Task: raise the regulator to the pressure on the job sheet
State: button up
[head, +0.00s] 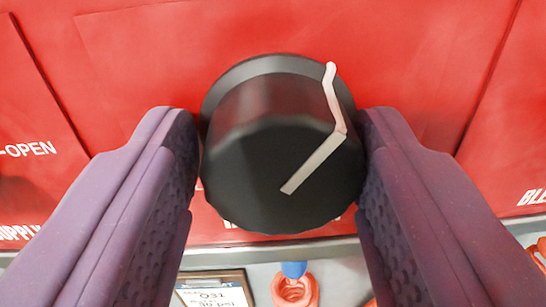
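The regulator knob (255,165) is black and round, mounted on a red panel. A pale pointer line crosses its face and bends over its rim toward the upper right. My gripper (280,140) has one purple finger on each side of the knob, and both dark pads appear to press on its sides. White lettering below the knob is mostly hidden by it. The job sheet (213,294) appears to be the clipboard sheet at the bottom edge. No pressure gauge is in view.
The red panel (160,60) fills the upper view, with "-OPEN" and "...UPPLY" lettering at left and "BLE..." at right. Below its grey edge, an orange ring-shaped part (294,292) with a blue piece sits on a light surface. Another orange part (538,253) shows at the right edge.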

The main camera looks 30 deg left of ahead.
jog(key=shift+c, duration=0.7)
jog(key=shift+d+f+m+b, duration=0.15)
jog(key=shift+m+b, duration=0.35)
jog(key=shift+b, duration=0.45)
jog(key=o, duration=0.9)
jog(key=shift+w, duration=0.1)
jog(key=shift+o, duration=0.2)
jog(key=v, duration=0.8)
jog(key=shift+b, duration=0.3)
jog(key=shift+w, duration=0.1)
